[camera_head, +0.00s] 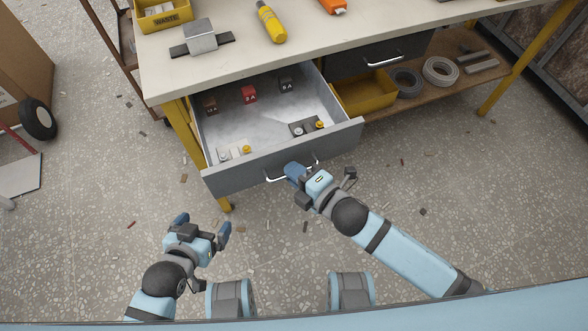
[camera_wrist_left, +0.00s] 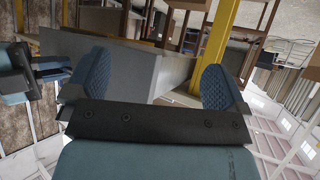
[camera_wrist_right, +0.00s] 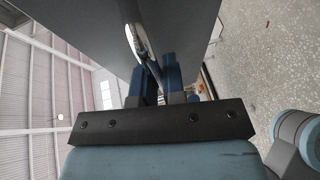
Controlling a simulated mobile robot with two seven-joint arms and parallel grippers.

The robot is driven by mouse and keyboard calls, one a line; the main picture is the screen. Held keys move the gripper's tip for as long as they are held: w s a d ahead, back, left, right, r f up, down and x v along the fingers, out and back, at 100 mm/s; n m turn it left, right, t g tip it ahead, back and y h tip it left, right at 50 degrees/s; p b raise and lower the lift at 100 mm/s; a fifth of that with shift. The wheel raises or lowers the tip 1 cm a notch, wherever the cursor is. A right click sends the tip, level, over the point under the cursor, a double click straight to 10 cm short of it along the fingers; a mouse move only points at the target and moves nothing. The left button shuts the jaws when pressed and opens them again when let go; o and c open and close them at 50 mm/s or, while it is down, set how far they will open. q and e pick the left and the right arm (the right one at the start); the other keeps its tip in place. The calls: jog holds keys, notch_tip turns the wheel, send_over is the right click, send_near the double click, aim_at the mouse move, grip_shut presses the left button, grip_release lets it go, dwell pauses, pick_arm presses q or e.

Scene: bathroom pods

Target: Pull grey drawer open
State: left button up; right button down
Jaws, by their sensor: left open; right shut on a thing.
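The grey drawer (camera_head: 235,171) is pulled out from under the workbench, and its inside shows. It holds small dark and red blocks (camera_head: 249,94) and several small switch-like parts (camera_head: 307,127). Its metal bar handle (camera_head: 277,179) is on the front panel. My right gripper (camera_head: 295,170) is shut on the handle; the right wrist view shows the blue fingers (camera_wrist_right: 160,80) around the bar (camera_wrist_right: 138,42). My left gripper (camera_head: 203,228) is open and empty below and left of the drawer front. Its spread fingers (camera_wrist_left: 155,85) show in the left wrist view, apart from the drawer.
A second, dark drawer (camera_head: 385,55) is closed at the right. The workbench top (camera_head: 350,35) carries a yellow bottle (camera_head: 271,23), an orange item and a grey clamp-like block (camera_head: 200,37). A lower shelf holds a yellow bin (camera_head: 365,93) and rolls. The speckled floor in front is mostly clear.

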pick_arm(q)
jog(key=shift+r, duration=0.2)
pick_arm(e)
jog(key=c, duration=1.2)
grip_release()
pick_arm(q)
jog(key=shift+p, duration=0.4)
pick_arm(e)
jog(key=v, duration=1.3)
jog(key=shift+s+d, duration=0.25)
jog(key=shift+s, duration=0.05)
